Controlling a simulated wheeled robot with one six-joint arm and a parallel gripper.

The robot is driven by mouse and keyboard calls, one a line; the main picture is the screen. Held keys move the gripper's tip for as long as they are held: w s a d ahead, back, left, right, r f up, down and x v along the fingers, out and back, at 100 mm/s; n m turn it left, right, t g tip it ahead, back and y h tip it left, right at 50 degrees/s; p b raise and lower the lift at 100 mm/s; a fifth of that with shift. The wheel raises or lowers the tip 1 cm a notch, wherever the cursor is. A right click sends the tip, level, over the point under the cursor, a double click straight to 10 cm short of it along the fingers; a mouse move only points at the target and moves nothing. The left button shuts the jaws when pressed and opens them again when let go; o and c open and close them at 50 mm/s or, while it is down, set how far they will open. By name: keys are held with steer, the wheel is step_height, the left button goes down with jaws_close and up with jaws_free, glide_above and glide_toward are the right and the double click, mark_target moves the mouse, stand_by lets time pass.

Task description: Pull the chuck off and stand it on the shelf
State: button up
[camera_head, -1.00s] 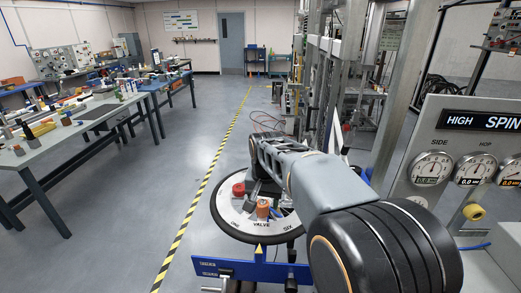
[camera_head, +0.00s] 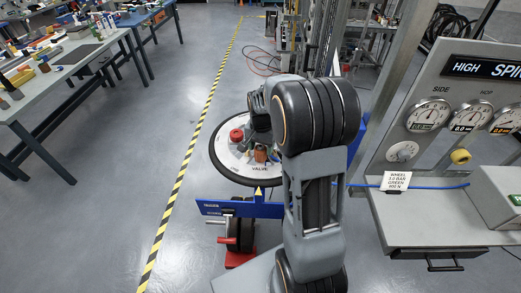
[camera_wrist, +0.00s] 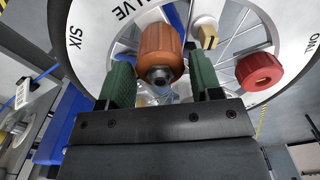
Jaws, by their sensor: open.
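An orange cylinder with a metal end, which looks like the chuck (camera_wrist: 160,48), is at the wheel's VALVE mark. It also shows in the head view (camera_head: 260,155). My gripper (camera_wrist: 160,68) is open, its green fingers on either side of the chuck in the wrist view with gaps visible at both sides. The wheel (camera_head: 224,165) lies in a blue stand, with a white lettered ring and a black tyre. The grey shelf (camera_head: 405,232) is under the gauge panel at right. My arm hides part of the wheel.
A red knob (camera_wrist: 260,71) and a brass piece (camera_wrist: 207,36) are near my right finger in the wrist view. A blue hose (camera_head: 430,187) and a small sign (camera_head: 396,181) are on the shelf. A grey box (camera_head: 500,195) occupies its right end.

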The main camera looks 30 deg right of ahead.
steer(key=shift+f, duration=1.3)
steer(key=shift+r, duration=0.1)
steer(key=c, duration=0.8)
